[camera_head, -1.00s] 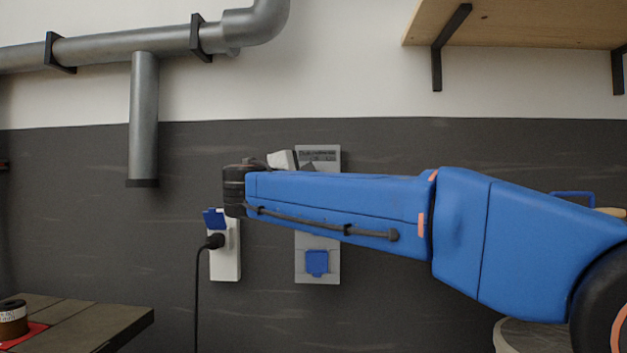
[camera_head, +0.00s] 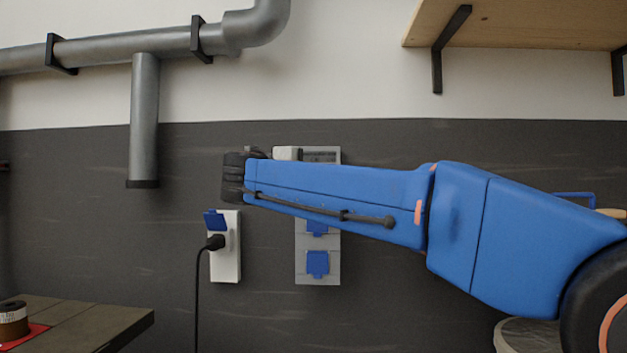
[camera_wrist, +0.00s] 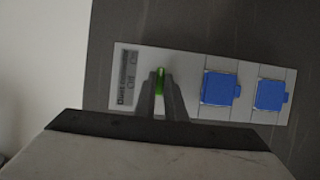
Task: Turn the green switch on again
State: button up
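The green switch (camera_wrist: 160,86) sits on a light grey wall panel (camera_wrist: 210,112), beside a printed label with Off and On marks. In the wrist view my gripper (camera_wrist: 161,80) has its two dark fingers close together at the panel, one on each side of the switch. The green shows in the narrow gap between them; whether they press on it I cannot tell. In the head view the panel (camera_head: 319,267) is partly behind my blue arm, and the switch is hidden. Only the pale gripper body (camera_head: 287,153) shows above the arm, without fingers.
The panel has two blue-lidded sockets (camera_wrist: 219,89). A white socket (camera_head: 226,262) with a black plug and cable is on the wall to the left. A grey pipe (camera_head: 144,115) hangs upper left, a wooden shelf (camera_head: 530,22) upper right, a table (camera_head: 95,322) lower left.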

jog(key=o, duration=0.4)
jog(key=shift+o, duration=0.2)
jog(key=shift+s, duration=0.1)
jog(key=v, duration=1.7)
jog(key=shift+a, duration=0.1)
jog(key=w+d+f+m+g, duration=0.1)
jog(key=w+d+f+g, duration=0.1)
jog(key=d+f, duration=0.4)
jog(key=w+d+f+g, duration=0.1)
jog(key=d+f+g, duration=0.15)
jog(key=d, duration=0.65)
jog(key=s+d+f+m+g+y, duration=0.1)
jog(key=s+d+f+m+g, duration=0.3)
jog(key=d+f, duration=1.1)
jog(key=s+d+f+m+g+y, duration=0.1)
jog(key=s+d+f+m+y, duration=0.2)
jog(key=s+f, duration=0.8)
jog(key=s+d+f+m+g+y, duration=0.2)
jog(key=s+d+f+m, duration=0.3)
jog(key=s+f, duration=0.6)
notch_tip(320, 180, down, 4)
jog(key=shift+s+d+r+y, duration=0.1)
jog(key=shift+s+d+y, duration=0.2)
jog(key=shift+d+y, duration=0.55)
